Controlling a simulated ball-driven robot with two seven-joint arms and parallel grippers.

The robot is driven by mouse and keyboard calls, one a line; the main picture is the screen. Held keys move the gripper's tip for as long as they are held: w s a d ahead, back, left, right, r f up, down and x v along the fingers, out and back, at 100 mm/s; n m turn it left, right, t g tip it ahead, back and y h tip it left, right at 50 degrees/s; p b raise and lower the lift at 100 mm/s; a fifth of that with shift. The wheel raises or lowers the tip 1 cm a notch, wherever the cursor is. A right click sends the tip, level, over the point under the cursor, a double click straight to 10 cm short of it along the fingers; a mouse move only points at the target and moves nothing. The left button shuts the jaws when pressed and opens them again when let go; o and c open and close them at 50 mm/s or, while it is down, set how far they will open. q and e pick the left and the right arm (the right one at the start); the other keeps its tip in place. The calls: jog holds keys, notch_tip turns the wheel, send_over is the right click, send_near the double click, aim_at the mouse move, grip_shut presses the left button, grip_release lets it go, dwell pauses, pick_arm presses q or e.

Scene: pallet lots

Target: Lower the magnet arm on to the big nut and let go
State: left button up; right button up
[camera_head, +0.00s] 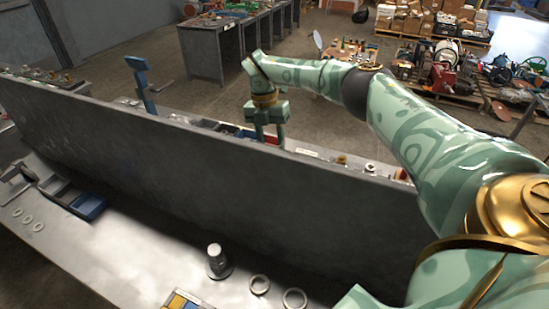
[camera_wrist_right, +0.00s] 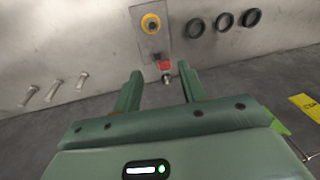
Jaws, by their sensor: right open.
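My right gripper (camera_head: 267,138) reaches over the dark grey divider (camera_head: 200,175) and points down behind it. In the right wrist view its two green fingers (camera_wrist_right: 159,72) are apart, with nothing between them. Just past the fingertips there is a red block (camera_wrist_right: 164,62) with a small metal knob (camera_wrist_right: 166,78). A yellow round piece with a grey centre (camera_wrist_right: 151,23) sits on a grey plate beyond. A blue upright piece (camera_head: 141,83) stands behind the divider at the left. I cannot tell which piece is the magnet arm or the big nut. My left gripper is out of view.
In the wrist view, several dark rings (camera_wrist_right: 223,21) lie right of the plate and bolts (camera_wrist_right: 52,89) lie left. On the near side of the divider are a metal post (camera_head: 217,261), pale rings (camera_head: 260,284) and a blue tray (camera_head: 88,207).

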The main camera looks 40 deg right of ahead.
jog(key=v, duration=0.5)
jog(key=shift+w+r, duration=0.1)
dwell(0.3)
